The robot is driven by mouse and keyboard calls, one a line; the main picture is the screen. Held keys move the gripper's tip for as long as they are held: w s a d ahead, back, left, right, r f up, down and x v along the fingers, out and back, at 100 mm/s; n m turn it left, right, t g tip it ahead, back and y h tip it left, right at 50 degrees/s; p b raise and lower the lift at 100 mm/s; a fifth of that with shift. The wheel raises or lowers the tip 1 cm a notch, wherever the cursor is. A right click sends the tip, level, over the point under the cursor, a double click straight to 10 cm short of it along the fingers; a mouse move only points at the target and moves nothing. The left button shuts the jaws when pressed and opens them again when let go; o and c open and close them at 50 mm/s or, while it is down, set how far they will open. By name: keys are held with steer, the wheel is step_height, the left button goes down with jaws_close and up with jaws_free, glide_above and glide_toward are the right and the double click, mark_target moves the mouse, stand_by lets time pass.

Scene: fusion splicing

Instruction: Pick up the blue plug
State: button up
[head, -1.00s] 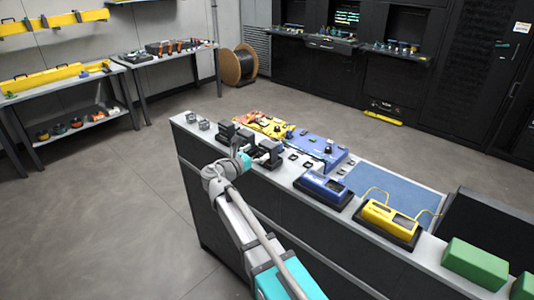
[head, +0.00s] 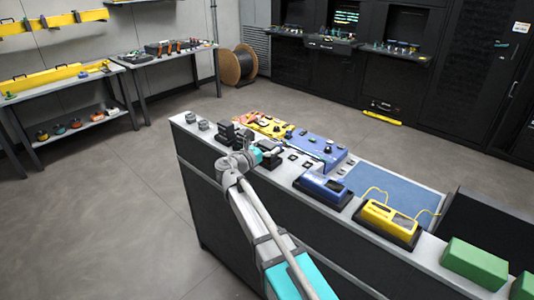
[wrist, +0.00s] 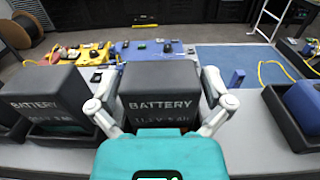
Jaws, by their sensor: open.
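A small upright blue piece (wrist: 237,78), which looks like the blue plug, stands on the bench to the right of my gripper in the wrist view. I cannot pick it out clearly in the head view. My gripper (wrist: 157,76) is open, with one finger on each side of a dark block marked BATTERY (wrist: 160,103). I cannot tell whether the fingers touch the block. The teal body of my gripper hides the block's lower part. In the head view my gripper (head: 266,150) is over the bench, partly hidden by my arm.
Another battery block (wrist: 45,102) sits in a tray at left. A yellow panel (head: 262,124) and a blue panel (head: 318,146) lie behind on the bench (head: 290,172). A blue device (head: 323,188), a yellow device (head: 388,222) and a blue mat (head: 392,193) are to the right.

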mark_target(268, 143)
stand_by(0.3)
steer(key=c, duration=1)
steer(key=shift+r, duration=0.2)
step_height(268, 143, up, 3)
steer(key=p, duration=0.3)
steer(key=s+r+p, duration=0.3)
steer(key=s, duration=0.1)
steer(key=s+a+r+p, duration=0.1)
steer(key=s+r+p, duration=0.2)
steer(key=s, duration=0.2)
steer(key=s+a+r+p, duration=0.1)
steer(key=s+r+p, duration=0.2)
steer(key=s+p, duration=0.1)
steer(key=shift+s+a+r, duration=0.1)
steer(key=shift+s+r, duration=0.25)
steer(key=shift+s, duration=0.1)
